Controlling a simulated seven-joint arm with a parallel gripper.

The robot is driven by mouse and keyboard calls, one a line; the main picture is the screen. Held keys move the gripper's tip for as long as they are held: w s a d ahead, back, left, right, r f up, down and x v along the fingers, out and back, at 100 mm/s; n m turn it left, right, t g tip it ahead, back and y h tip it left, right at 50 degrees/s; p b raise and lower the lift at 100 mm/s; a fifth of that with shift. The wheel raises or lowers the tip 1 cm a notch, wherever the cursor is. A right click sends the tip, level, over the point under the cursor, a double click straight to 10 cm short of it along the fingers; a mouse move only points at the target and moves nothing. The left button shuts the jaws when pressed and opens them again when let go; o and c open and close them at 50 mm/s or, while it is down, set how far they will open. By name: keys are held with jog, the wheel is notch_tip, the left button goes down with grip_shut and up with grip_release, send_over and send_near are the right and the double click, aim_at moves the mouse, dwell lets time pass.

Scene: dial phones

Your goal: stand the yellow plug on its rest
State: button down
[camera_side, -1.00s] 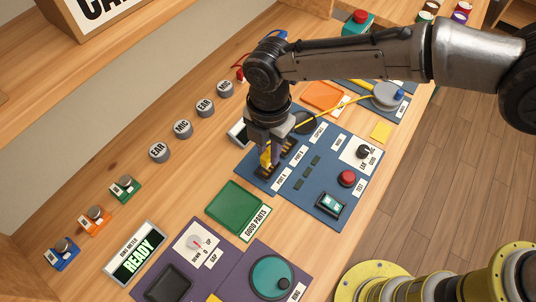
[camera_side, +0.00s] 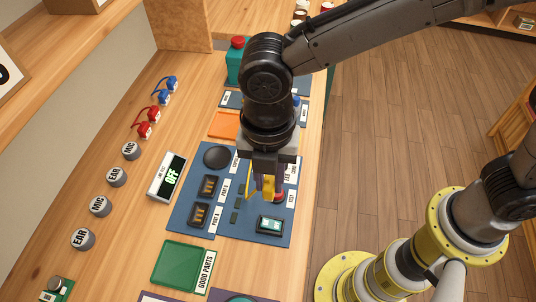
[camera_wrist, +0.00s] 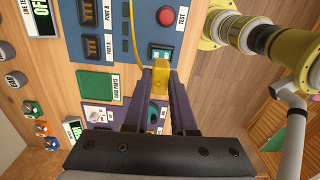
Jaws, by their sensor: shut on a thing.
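My gripper (camera_side: 268,196) is shut on the yellow plug (camera_side: 268,184) and holds it over the right part of the blue test panel (camera_side: 240,228), near the red button (camera_side: 281,196). A yellow cord (camera_wrist: 136,32) runs upward in that view. I cannot make out the plug's rest in the current views; my arm hides part of the bench.
Ports A (camera_side: 198,215) and B (camera_side: 210,186) show empty at the panel's left. A display (camera_side: 167,176) reads OFF. A green tray (camera_side: 181,266) and an orange pad (camera_side: 224,124) lie nearby. Open floor lies right of the bench.

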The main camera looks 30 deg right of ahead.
jog(key=w+d+m, duration=0.2)
jog(key=d+m, duration=0.3)
jog(key=d, duration=1.7)
jog(key=w+a+f, duration=0.1)
jog(key=w+f, duration=0.2)
jog(key=w, duration=0.1)
jog(key=w+a+f, duration=0.1)
jog(key=w+f, duration=0.2)
jog(key=w, duration=0.1)
jog(key=w+a+f, duration=0.2)
jog(key=w+f, duration=0.1)
jog(key=w, duration=0.2)
jog(key=shift+f, duration=0.1)
jog(key=shift+a+f, duration=0.1)
jog(key=shift+f, duration=1.55)
jog(key=shift+f, duration=0.15)
jog(key=c, duration=0.7)
grip_release()
jog(key=shift+c, duration=0.2)
